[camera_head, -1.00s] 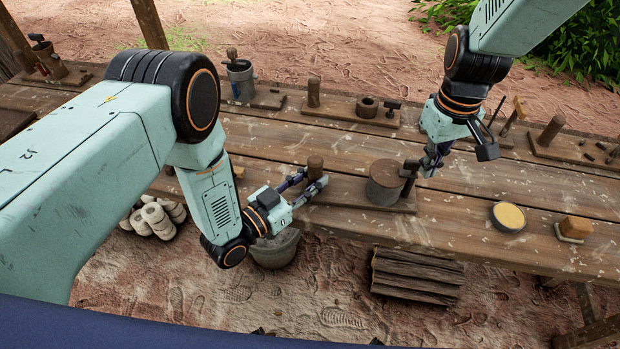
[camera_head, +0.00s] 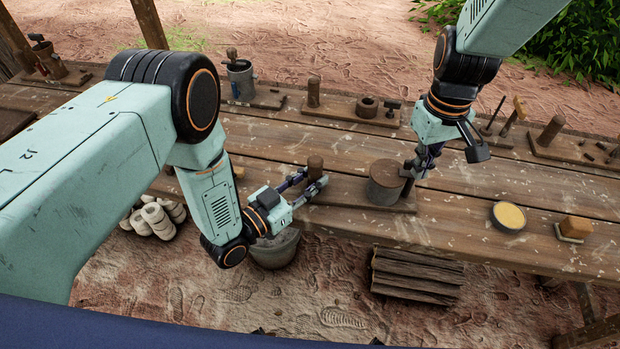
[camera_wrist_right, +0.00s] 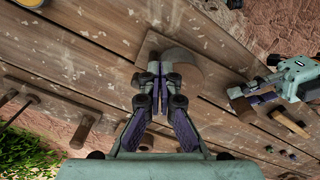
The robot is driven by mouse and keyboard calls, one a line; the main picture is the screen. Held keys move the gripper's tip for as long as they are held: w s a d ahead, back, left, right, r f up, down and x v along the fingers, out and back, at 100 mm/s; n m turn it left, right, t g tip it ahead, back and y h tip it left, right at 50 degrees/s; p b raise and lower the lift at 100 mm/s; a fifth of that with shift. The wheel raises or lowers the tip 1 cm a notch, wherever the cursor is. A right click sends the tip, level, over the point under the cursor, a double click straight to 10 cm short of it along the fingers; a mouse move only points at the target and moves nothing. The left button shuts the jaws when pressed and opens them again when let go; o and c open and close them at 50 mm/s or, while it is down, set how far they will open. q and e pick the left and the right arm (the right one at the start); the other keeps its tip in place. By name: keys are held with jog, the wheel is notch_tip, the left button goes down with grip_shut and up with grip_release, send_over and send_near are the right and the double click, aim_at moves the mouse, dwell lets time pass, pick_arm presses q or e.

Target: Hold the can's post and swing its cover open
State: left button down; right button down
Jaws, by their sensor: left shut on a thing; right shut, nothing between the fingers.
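The can (camera_head: 382,194) is a grey cylinder with a brown round cover (camera_head: 386,173), standing on a wooden base board (camera_head: 345,190). A brown post (camera_head: 315,164) rises from the left end of the board. My left gripper (camera_head: 315,183) is shut on the post. A dark upright piece (camera_head: 407,181) stands at the can's right side. My right gripper (camera_head: 412,170) is shut and empty right beside it; whether they touch is unclear. The right wrist view shows its closed fingers (camera_wrist_right: 155,72) beside the cover.
A bowl of yellow stuff (camera_head: 508,217) and a brown block (camera_head: 574,228) sit on the bench at right. Boards with pegs and a ring (camera_head: 367,107) line the back edge. A grey bucket (camera_head: 275,250) and stacked logs (camera_head: 417,275) are below the front edge.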

jog(key=shift+s, duration=0.15)
notch_tip(320, 180, up, 6)
jog(key=shift+s, duration=0.25)
dwell(0.7)
jog(key=d+f, duration=0.3)
jog(key=f, duration=0.3)
jog(key=shift+w, duration=0.4)
dwell(0.4)
jog(key=shift+w+a, duration=0.4)
jog(key=shift+w, duration=0.05)
dwell(1.3)
